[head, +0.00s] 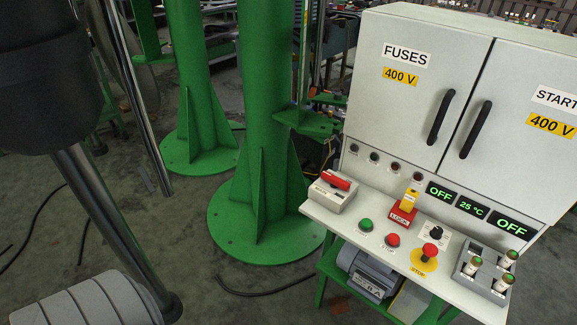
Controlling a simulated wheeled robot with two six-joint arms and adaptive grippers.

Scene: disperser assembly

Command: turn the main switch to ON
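A grey switch box (331,198) with a red handle (336,181) sits at the left end of the white control panel (352,232); it looks like the main switch. The handle lies across the top of the box, but I cannot read its markings. A black rotary knob (436,233) stands further right on the panel. Two green displays (440,193) and (510,228) read OFF, and one between them (473,208) reads 25 °C. Neither gripper shows; nothing touches the switch.
A yellow and red LOCK piece (405,208), green button (366,224), red button (392,240) and red emergency stop (430,250) are on the panel. Fuses (487,269) stand right. A cabinet (420,85) rises behind. Green columns (265,110) stand left.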

